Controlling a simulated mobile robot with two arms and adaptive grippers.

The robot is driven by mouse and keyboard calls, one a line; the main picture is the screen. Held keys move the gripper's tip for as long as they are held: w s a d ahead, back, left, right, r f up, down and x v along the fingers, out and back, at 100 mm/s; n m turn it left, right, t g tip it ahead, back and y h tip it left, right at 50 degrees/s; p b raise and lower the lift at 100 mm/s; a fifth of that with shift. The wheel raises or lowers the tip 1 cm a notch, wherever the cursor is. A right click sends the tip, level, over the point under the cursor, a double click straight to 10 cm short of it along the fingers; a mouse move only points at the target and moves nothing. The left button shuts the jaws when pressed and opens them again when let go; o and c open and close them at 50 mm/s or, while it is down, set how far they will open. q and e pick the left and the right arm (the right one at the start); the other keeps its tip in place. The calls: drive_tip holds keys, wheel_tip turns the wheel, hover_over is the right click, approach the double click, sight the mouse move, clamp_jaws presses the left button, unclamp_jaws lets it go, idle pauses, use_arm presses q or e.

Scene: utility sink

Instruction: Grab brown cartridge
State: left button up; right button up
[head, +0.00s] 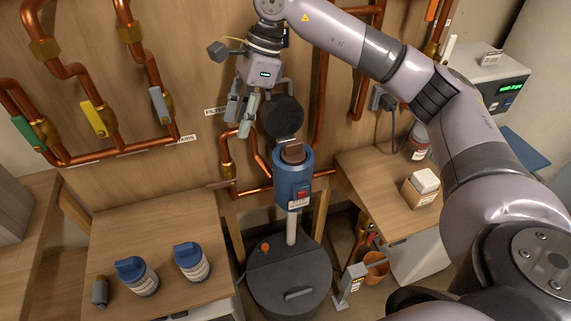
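The brown cartridge (293,151) sits upright in the open top of the blue filter housing (292,182). Only its upper part shows; the rest is hidden inside the housing. The round dark lid (284,117) stands raised behind it. My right gripper (241,118) hangs to the upper left of the cartridge, apart from it, with its fingers pointing down. Its fingers look spread, with nothing between them. My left gripper is not in view.
Copper pipes with coloured valve handles (94,118) run along the wooden back panel. Two blue-capped jars (192,262) stand on the left bench. A dark grey drum (288,280) is below the housing. A small box (421,188) sits on the right bench.

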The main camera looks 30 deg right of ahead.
drive_tip(key=d+r+h, duration=0.4)
drive_tip(key=d+r, duration=0.1)
drive_tip(key=d, duration=0.6)
hover_over(294, 142)
drive_tip(key=shift+m, duration=0.4)
drive_tip(key=f, duration=0.6)
drive_tip(key=f+p, duration=0.1)
drive_tip(key=f, duration=0.5)
drive_tip(key=shift+s+a, duration=0.1)
drive_tip(key=shift+a, duration=0.1)
drive_tip(key=f+p, duration=0.2)
drive_tip(key=f, duration=0.3)
drive_tip(key=shift+d+p, duration=0.2)
drive_tip(key=shift+p, duration=0.1)
drive_tip(key=shift+f, duration=0.25)
drive_tip(key=shift+c, duration=0.3)
clamp_jaws()
